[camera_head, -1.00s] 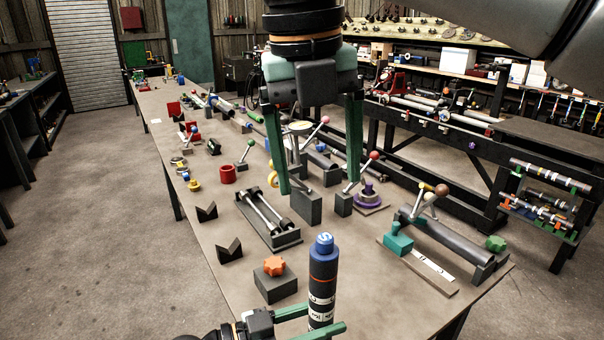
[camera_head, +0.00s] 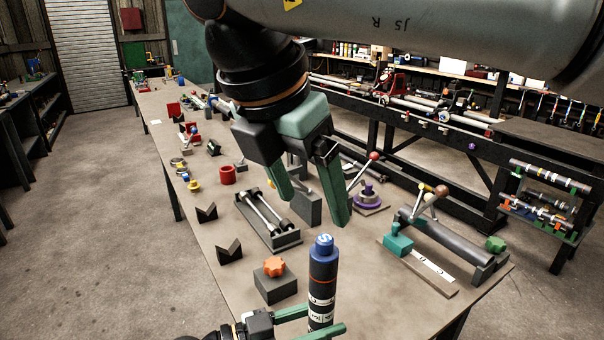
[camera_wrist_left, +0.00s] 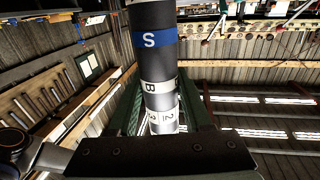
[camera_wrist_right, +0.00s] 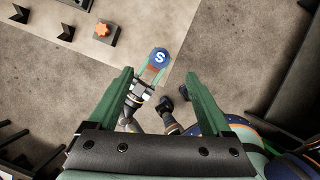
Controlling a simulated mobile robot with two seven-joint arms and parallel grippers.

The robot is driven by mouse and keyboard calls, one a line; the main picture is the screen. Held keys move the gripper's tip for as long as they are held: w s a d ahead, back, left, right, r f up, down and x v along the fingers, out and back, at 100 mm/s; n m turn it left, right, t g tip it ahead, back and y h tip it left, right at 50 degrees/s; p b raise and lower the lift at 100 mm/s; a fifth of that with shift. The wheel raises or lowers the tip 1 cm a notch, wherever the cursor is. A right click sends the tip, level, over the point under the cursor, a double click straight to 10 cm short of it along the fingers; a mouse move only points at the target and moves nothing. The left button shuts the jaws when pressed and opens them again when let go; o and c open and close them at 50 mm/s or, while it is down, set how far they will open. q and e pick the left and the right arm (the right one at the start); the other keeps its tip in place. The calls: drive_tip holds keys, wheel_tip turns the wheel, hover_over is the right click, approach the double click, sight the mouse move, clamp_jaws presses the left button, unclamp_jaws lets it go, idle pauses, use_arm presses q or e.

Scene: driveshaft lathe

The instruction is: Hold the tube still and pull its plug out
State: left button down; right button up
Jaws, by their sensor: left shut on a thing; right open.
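The black tube (camera_head: 323,290) stands upright near the front of the bench, with white lettered bands low on it. Its blue plug (camera_head: 323,246), marked S, sits in the top end. My left gripper (camera_head: 311,321) is shut around the tube's lower part; the tube also shows between its fingers in the left wrist view (camera_wrist_left: 156,70). My right gripper (camera_head: 315,211) is open and empty, above and behind the plug, apart from it. In the right wrist view the plug (camera_wrist_right: 159,57) shows beyond and between the open green fingers (camera_wrist_right: 163,100).
An orange knob on a dark block (camera_head: 274,284) stands just left of the tube. A rack with rods (camera_head: 268,222) lies behind it. A teal clamp fixture with a grey shaft (camera_head: 440,240) lies to the right. Bare bench (camera_head: 365,270) lies right of the tube.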

sight(324, 238)
drive_tip(key=x, duration=0.9)
drive_tip(key=shift+f, duration=0.15)
clamp_jaws()
unclamp_jaws()
idle(0.3)
